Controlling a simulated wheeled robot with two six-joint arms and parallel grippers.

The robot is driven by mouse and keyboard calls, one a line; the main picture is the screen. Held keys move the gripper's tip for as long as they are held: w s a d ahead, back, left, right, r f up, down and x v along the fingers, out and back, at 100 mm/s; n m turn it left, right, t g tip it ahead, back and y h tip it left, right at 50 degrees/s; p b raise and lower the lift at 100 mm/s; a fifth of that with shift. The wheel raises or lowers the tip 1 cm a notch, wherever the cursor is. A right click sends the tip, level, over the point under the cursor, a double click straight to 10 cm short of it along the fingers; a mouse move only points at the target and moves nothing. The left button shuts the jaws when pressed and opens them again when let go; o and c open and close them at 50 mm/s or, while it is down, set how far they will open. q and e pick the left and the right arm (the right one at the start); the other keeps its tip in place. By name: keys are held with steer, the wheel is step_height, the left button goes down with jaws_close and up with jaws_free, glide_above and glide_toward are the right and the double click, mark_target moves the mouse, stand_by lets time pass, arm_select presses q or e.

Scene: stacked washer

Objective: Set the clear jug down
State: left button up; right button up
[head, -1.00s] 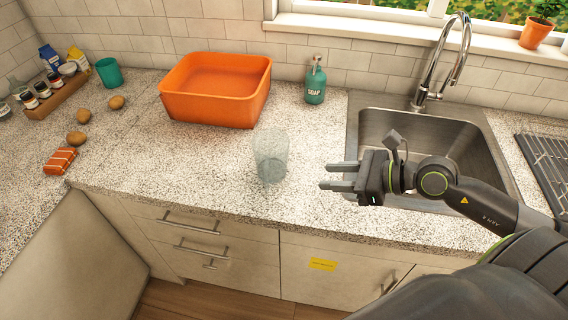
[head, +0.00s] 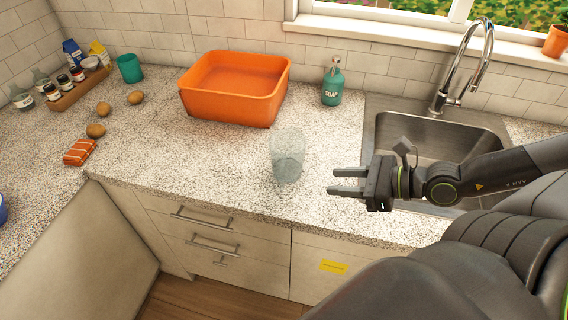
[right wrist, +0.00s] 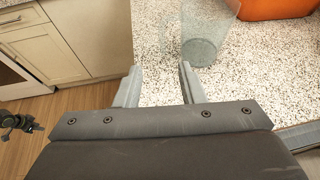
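The clear jug (head: 287,157) stands upright on the speckled counter, in front of the orange basin, in the head view. It also shows at the top of the right wrist view (right wrist: 207,34), where its upper part is cut off. My right gripper (head: 331,181) is open and empty, to the right of the jug and apart from it. Its two fingers (right wrist: 158,82) are spread in the right wrist view with nothing between them but counter. My left gripper is not in the head view.
An orange basin (head: 235,88) stands behind the jug, with a soap bottle (head: 332,82) to its right. The steel sink (head: 440,135) is behind my right arm. Brown eggs or potatoes (head: 96,130), an orange striped packet (head: 80,152) and a green cup (head: 130,68) are left. Counter left of the jug is clear.

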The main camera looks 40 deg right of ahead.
glide_toward(282, 179)
steer(key=shift+f+p+x, duration=0.2)
steer(key=shift+p+x, duration=0.25)
steer(key=shift+x, duration=2.3)
steer(key=shift+d+p+x, duration=0.1)
steer(key=shift+p+x, duration=0.15)
steer(key=shift+x, duration=1)
steer(key=shift+d+p+x, duration=0.15)
steer(key=shift+p+x, duration=0.05)
steer(key=shift+x, duration=1.1)
steer(key=shift+f, duration=0.15)
jaws_close()
